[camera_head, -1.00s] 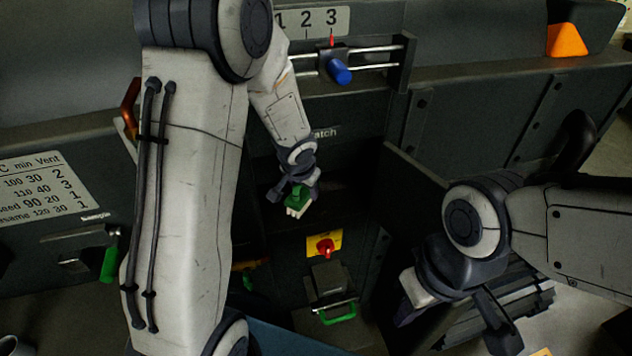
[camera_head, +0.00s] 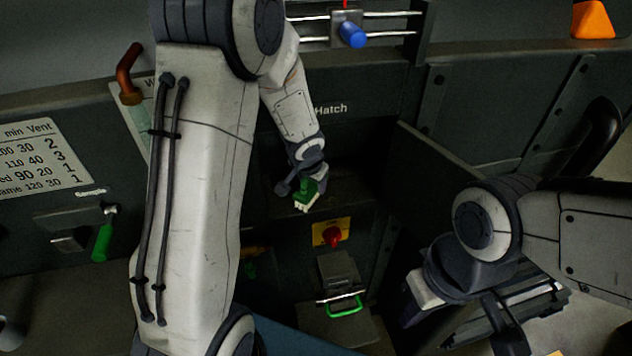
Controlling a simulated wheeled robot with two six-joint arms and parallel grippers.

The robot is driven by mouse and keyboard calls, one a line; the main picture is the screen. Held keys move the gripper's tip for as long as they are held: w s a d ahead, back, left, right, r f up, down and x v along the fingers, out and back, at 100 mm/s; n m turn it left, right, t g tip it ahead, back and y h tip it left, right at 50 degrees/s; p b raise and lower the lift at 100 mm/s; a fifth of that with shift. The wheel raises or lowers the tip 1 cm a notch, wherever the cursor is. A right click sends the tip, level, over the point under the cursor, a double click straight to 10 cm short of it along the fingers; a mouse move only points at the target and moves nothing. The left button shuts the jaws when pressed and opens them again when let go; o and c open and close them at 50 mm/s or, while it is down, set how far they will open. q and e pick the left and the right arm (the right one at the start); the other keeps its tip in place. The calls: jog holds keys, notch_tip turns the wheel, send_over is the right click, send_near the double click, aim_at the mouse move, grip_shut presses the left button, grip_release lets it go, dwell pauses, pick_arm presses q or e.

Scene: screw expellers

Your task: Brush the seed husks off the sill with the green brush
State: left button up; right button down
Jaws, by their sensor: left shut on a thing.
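The green brush (camera_head: 307,193) has pale bristles at its lower end. My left gripper (camera_head: 302,182) is shut on it and holds it tilted inside the dark hatch opening, just over the sill (camera_head: 345,190). I cannot tell whether the bristles touch the sill. No husks can be made out in the dark. My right gripper (camera_head: 455,325) is low at the right, outside the opening and away from the sill; whether its fingers are open or shut is unclear.
The open hatch door (camera_head: 425,185) stands right of the opening. Below the sill are a red knob on a yellow plate (camera_head: 332,233) and a green-handled drawer (camera_head: 343,307). A blue slider knob (camera_head: 351,34) is above. Another green handle (camera_head: 103,240) hangs at the left.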

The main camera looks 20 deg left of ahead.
aim_at(337, 198)
pick_arm(q)
jog(key=shift+f+b, duration=0.95)
jog(key=shift+b, duration=0.05)
dwell(0.5)
jog(key=shift+d, duration=0.1)
jog(key=shift+w+d+r, duration=0.1)
jog(key=shift+w+d, duration=0.3)
jog(key=shift+d, duration=0.15)
jog(key=shift+w+d, duration=0.15)
jog(key=shift+d, duration=0.15)
jog(key=shift+c, duration=0.6)
jog(key=shift+w+d, duration=0.45)
jog(key=shift+d, duration=0.15)
jog(key=shift+w+d, duration=0.5)
jog(key=shift+d, duration=0.25)
jog(key=shift+w+d, duration=0.45)
jog(key=shift+d, duration=0.3)
grip_shut()
jog(key=shift+a, duration=0.1)
